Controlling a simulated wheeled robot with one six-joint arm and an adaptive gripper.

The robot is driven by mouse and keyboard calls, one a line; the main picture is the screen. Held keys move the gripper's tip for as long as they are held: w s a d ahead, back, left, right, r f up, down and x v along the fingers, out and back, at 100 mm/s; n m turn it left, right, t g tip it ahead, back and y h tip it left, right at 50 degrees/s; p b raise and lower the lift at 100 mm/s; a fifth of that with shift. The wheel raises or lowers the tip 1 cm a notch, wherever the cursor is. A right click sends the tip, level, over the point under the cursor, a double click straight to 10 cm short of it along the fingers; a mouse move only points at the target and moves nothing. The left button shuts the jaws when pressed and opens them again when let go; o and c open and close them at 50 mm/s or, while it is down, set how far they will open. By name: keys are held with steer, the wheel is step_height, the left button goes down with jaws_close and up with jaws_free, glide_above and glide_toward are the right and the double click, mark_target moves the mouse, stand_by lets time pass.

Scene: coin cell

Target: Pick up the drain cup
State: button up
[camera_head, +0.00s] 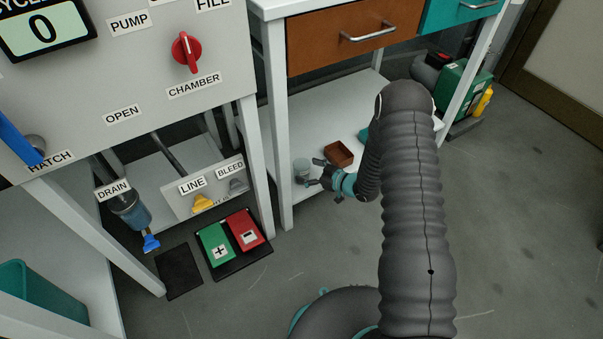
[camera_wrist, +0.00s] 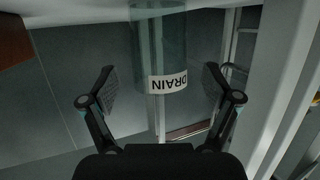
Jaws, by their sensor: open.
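The drain cup is a small pale, see-through cup (camera_head: 302,166) on the white lower shelf of the drawer bench. In the wrist view the drain cup (camera_wrist: 160,35) is a glassy cylinder with a white DRAIN label, appearing upside down. My gripper (camera_head: 315,172) is open, low over the shelf, with its fingers pointing at the cup. In the wrist view my gripper (camera_wrist: 160,82) has one finger on each side of the cup's line, with gaps on both sides. I cannot tell how far the cup reaches between the fingertips.
A brown open box (camera_head: 338,153) sits on the shelf close behind my gripper. A bench leg (camera_head: 280,160) stands left of the cup. A machine panel with a DRAIN-labelled blue cylinder (camera_head: 130,212) is at left.

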steer(key=shift+x, duration=1.6)
steer(key=c, duration=1.2)
steer(key=shift+r, duration=0.1)
steer(key=shift+c, duration=0.2)
